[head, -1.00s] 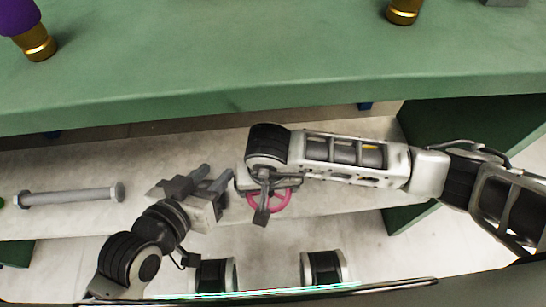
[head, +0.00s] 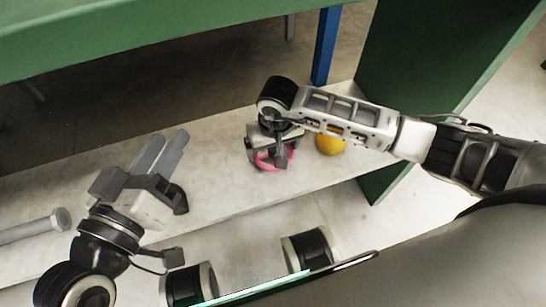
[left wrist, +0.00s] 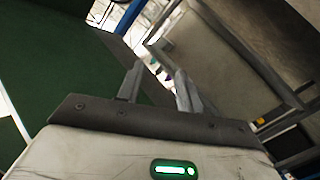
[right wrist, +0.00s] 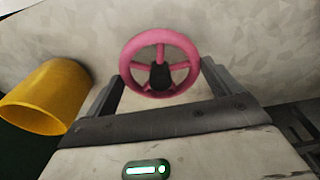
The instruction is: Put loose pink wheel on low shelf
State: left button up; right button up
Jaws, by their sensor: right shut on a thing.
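The pink wheel (head: 272,160) is at my right gripper (head: 270,155), over the low shelf (head: 225,150) in the head view. In the right wrist view the pink wheel (right wrist: 160,62) has spokes and a dark hub, and sits between the fingers of my right gripper (right wrist: 160,85), which is shut on it. I cannot tell whether the wheel touches the shelf. My left gripper (head: 165,155) is over the shelf further left. Its two fingers are apart and nothing shows between them in the left wrist view (left wrist: 155,85).
A yellow cylinder (head: 330,138) stands on the shelf just right of the right gripper, also in the right wrist view (right wrist: 45,98). A grey bolt-like bar (head: 35,228) lies at the left. A green panel (head: 440,70) closes the shelf's right end. Shelf between the grippers is clear.

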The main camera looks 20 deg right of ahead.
aim_at(273, 150)
notch_tip(273, 150, down, 3)
jog(key=shift+s+a+b, duration=0.1)
jog(key=shift+b, duration=0.6)
pick_arm(q)
jog(key=shift+w+a+r+m+t+h, duration=0.1)
jog(key=shift+w+r+m+t+h, duration=0.1)
jog(key=shift+w+r+m+t, duration=0.3)
jog(key=shift+w+a+r+m+t+h, duration=0.1)
jog(key=shift+w+r+m+t+h, duration=0.15)
jog(key=shift+r+t, duration=0.35)
pick_arm(e)
jog(key=shift+r, duration=0.1)
pick_arm(q)
jog(key=shift+r, duration=0.15)
pick_arm(e)
jog(key=shift+f, duration=0.2)
jog(key=o, duration=0.8)
pick_arm(q)
jog(key=shift+w+r, duration=0.1)
jog(key=shift+r, duration=0.1)
pick_arm(e)
jog(key=shift+o, duration=0.2)
pick_arm(q)
jog(key=shift+r, duration=0.1)
pick_arm(e)
jog(key=shift+r, duration=0.15)
